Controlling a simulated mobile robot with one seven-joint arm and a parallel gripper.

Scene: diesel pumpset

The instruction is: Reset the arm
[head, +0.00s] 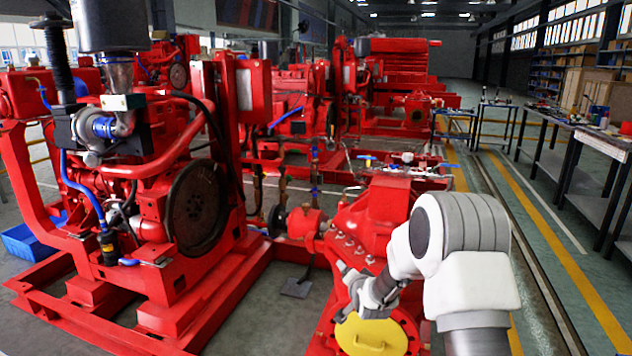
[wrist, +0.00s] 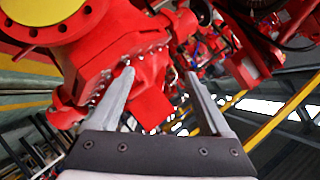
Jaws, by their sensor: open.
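My white and grey arm is bent in front of the red pump in the head view. My gripper (head: 342,291) is at its end, pointing left, just above a yellow round cover (head: 385,338) on the pump's near flange. In the wrist view my gripper (wrist: 159,72) has its two grey fingers well apart with nothing held between them. The red pump casing (wrist: 140,85) shows behind the fingers. The yellow cover (wrist: 45,10) is at the upper left there. I cannot tell the exact gap between fingers and pump.
A red diesel engine (head: 130,190) on a red base frame stands at the left. More red pumpsets (head: 330,90) fill the back. Workbenches (head: 590,140) with tools line the right. The floor aisle with yellow lines (head: 560,235) on the right is clear.

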